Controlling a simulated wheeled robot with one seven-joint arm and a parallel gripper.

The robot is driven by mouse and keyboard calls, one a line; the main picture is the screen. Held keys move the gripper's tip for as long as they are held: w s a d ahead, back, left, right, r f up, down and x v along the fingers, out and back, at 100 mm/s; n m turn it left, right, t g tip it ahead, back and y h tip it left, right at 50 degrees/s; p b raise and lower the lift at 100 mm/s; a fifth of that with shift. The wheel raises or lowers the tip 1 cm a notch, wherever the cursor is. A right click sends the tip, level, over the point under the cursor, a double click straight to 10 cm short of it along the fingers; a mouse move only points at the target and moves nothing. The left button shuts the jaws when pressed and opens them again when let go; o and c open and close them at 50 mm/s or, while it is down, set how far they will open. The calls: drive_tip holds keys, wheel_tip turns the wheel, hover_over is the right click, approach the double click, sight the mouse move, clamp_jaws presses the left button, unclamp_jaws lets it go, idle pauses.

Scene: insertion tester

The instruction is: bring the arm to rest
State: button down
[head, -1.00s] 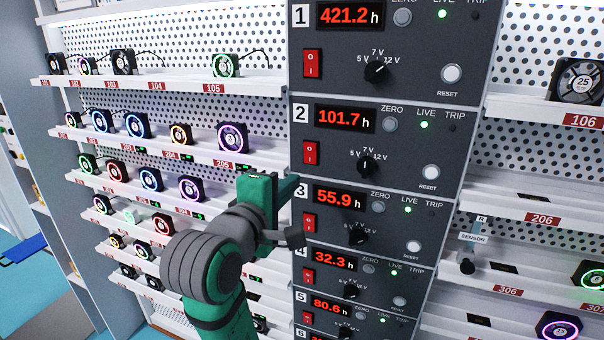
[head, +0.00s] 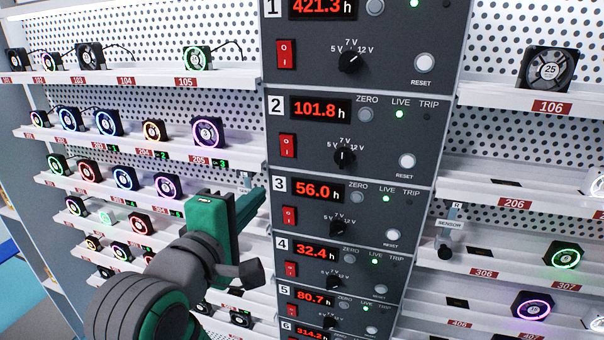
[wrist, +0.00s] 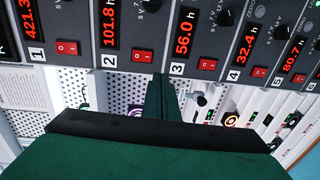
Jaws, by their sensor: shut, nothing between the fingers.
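My gripper (head: 255,202) is green and shows in the head view in front of the left shelves, just left of the control panel column (head: 352,130). It also shows in the wrist view (wrist: 160,82), where its green fingers are together with nothing between them. Its tips appear close to the edge of the panel near module 3; I cannot tell whether they touch it. My dark grey and green arm reaches up from the lower left of the head view and hides part of the lower left shelves.
The panel has red switches, black knobs and lit displays. Shelves with ringed fans (head: 208,132) stand on the left. Right shelves hold a fan above label 106 (head: 547,70) and a small sensor (head: 446,240). Open floor shows at the far left edge.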

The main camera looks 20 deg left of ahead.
drive_tip(key=shift+f, duration=0.1)
drive_tip(key=w+d+f+m+y, duration=0.1)
drive_tip(key=d+f, duration=0.2)
drive_tip(key=f, duration=1)
drive_tip(key=w+d+f+m, duration=0.2)
drive_tip(key=d+f, duration=0.1)
drive_tip(key=f, duration=1)
drive_tip(key=s+d+f+m, duration=0.2)
drive_tip(key=s+d+f, duration=0.25)
drive_tip(key=f, duration=0.45)
drive_tip(key=s+d+f+m+g, duration=0.1)
drive_tip(key=s+d+f+m, duration=0.2)
drive_tip(key=s+f, duration=0.3)
drive_tip(key=s+d+f+m, duration=0.3)
drive_tip(key=s+f, duration=0.1)
drive_tip(key=s, duration=0.4)
drive_tip(key=s+d+m, duration=0.2)
drive_tip(key=s+m, duration=0.1)
drive_tip(key=s, duration=0.5)
drive_tip(key=s+d+m, duration=0.2)
drive_tip(key=s+m, duration=0.1)
drive_tip(key=s, duration=0.5)
drive_tip(key=shift+s+d+f+m+h, duration=0.15)
drive_tip(key=shift+s+d+m+h, duration=0.05)
drive_tip(key=shift+d+m+h, duration=0.2)
